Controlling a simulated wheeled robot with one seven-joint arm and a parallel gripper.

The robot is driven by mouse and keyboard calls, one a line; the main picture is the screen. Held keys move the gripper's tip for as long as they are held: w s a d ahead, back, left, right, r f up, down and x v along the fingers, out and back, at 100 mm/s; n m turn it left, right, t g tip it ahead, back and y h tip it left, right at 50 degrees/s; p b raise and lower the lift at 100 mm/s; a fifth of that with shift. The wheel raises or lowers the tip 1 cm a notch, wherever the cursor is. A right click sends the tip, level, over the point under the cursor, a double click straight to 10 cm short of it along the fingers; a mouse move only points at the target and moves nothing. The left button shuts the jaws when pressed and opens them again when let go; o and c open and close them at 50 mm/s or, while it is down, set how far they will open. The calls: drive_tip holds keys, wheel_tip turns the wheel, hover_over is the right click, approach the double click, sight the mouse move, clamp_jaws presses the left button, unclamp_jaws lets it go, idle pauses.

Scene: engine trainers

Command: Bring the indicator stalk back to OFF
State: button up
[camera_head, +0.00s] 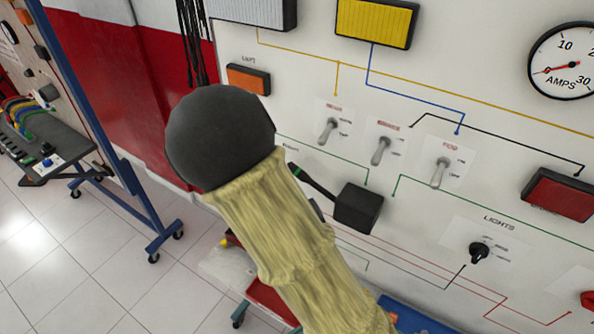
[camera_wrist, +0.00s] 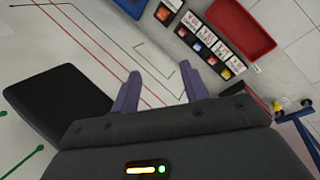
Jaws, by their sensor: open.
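The indicator stalk (camera_head: 314,184) is a thin black lever with a green band near its upper left end. It sticks out up and left from a black box (camera_head: 357,208) on the white panel; my arm partly covers its surroundings. I cannot read its position marks. In the wrist view, a large black block (camera_wrist: 58,102) at the left looks like the same box; no stalk is clear there. My gripper (camera_wrist: 160,70) is open, with two purple fingers apart and nothing between them. In the head view my gripper is hidden behind my arm.
Toggle switches (camera_head: 381,151) stand above right of the box, and a black LIGHTS knob (camera_head: 479,252) below right. A red tray (camera_wrist: 240,28) and a row of labelled coloured buttons (camera_wrist: 211,44) show beyond my fingers. A blue-framed stand (camera_head: 120,150) is at the left.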

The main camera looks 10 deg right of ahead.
drive_tip(key=w+a+r+t+h, duration=0.3)
drive_tip(key=a+r+t+h, duration=0.1)
drive_tip(key=a+r, duration=0.3)
drive_tip(key=w+a+r+n+t+h, duration=0.1)
drive_tip(key=w+a+r+t+h, duration=0.2)
drive_tip(key=a+r, duration=0.4)
drive_tip(key=shift+a+r+n+t+h+p, duration=0.15)
drive_tip(key=shift+a+n+t+h+p, duration=0.15)
drive_tip(key=shift+a+t+h, duration=0.4)
drive_tip(key=p, duration=0.5)
approach(312, 183)
drive_tip(key=w+d, duration=0.1)
drive_tip(key=w, duration=0.1)
drive_tip(key=w+d, duration=0.2)
drive_tip(key=w, duration=0.1)
drive_tip(key=w+d+f, duration=0.1)
drive_tip(key=w, duration=0.1)
drive_tip(key=shift+w+d, duration=0.2)
drive_tip(key=shift+d, duration=0.05)
drive_tip(key=shift+w+d+f, duration=0.3)
drive_tip(key=shift+d, duration=0.2)
